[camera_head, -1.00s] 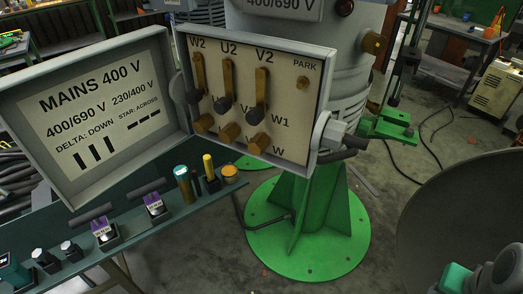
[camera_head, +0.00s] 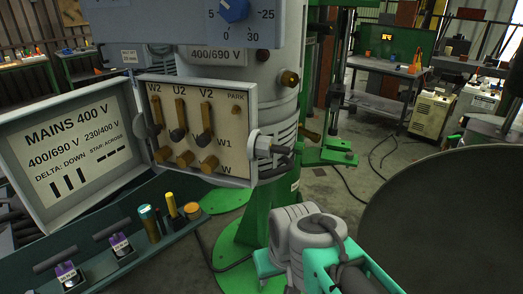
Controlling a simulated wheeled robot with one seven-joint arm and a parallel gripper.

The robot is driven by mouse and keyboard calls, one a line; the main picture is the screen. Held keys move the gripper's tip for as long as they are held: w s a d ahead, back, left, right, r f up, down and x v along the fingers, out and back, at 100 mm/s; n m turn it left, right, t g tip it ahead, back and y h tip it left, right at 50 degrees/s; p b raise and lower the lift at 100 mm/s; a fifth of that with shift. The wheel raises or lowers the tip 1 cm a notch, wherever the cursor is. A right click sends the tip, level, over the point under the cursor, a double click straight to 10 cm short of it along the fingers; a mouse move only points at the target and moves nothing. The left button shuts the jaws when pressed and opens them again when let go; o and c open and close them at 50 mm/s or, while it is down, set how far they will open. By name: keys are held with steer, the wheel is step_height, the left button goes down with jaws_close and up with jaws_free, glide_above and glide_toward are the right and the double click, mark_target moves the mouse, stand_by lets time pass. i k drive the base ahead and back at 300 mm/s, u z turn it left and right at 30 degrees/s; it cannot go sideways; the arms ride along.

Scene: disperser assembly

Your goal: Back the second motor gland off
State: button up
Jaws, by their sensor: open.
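The open terminal box (camera_head: 238,88) on the grey motor housing (camera_head: 262,75) faces me. A grey gland (camera_head: 256,143) with a hex body sits on the box's right wall, and a dark cable (camera_head: 281,150) leaves it. I cannot tell which of these is the second motor gland. My grey and teal arm links show at the lower right, below and in front of the gland; my gripper's fingers do not show.
The box's lid (camera_head: 70,150) hangs open at left. A green tray (camera_head: 160,250) below holds capped parts and purple-labelled pieces. A green pedestal (camera_head: 240,235) stands behind my arm. A large dark round surface (camera_head: 450,210) fills the right. A workbench (camera_head: 395,68) stands at the back.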

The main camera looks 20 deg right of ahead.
mark_target(265, 146)
steer(key=u, duration=2.95)
steer(key=k, duration=1.55)
steer(key=u, duration=0.25)
